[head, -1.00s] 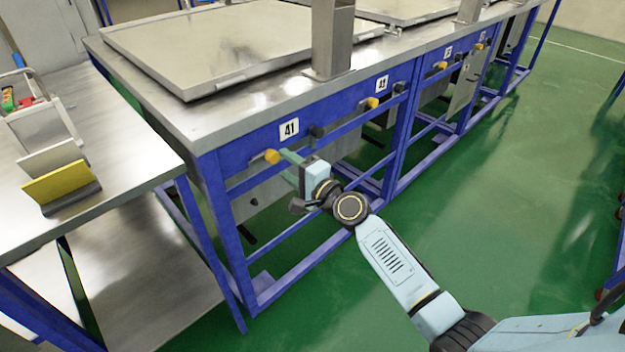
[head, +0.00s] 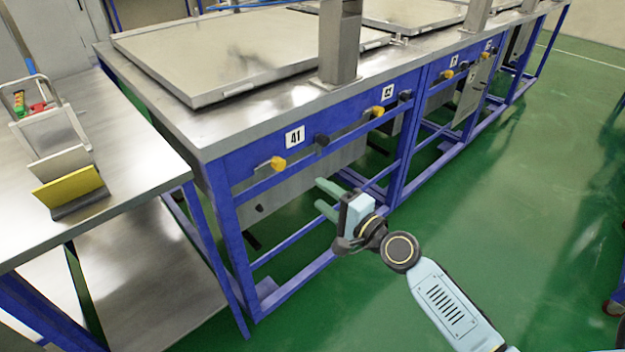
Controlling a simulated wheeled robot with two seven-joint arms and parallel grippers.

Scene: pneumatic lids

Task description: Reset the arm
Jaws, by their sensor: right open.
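My right arm comes in from the lower right. Its gripper (head: 328,197) is open and empty, with two green fingers pointing left toward the blue bench frame. It hangs in front of the frame, below and to the right of the yellow knob (head: 278,163) and the black knob (head: 321,140) by the 41 label (head: 295,137). It touches neither knob. My left gripper is not in view.
A steel workbench (head: 225,130) with flat metal lids (head: 240,50) and an upright post (head: 339,45) stands behind. A steel side table (head: 130,165) at left holds a yellow-faced block (head: 70,188).

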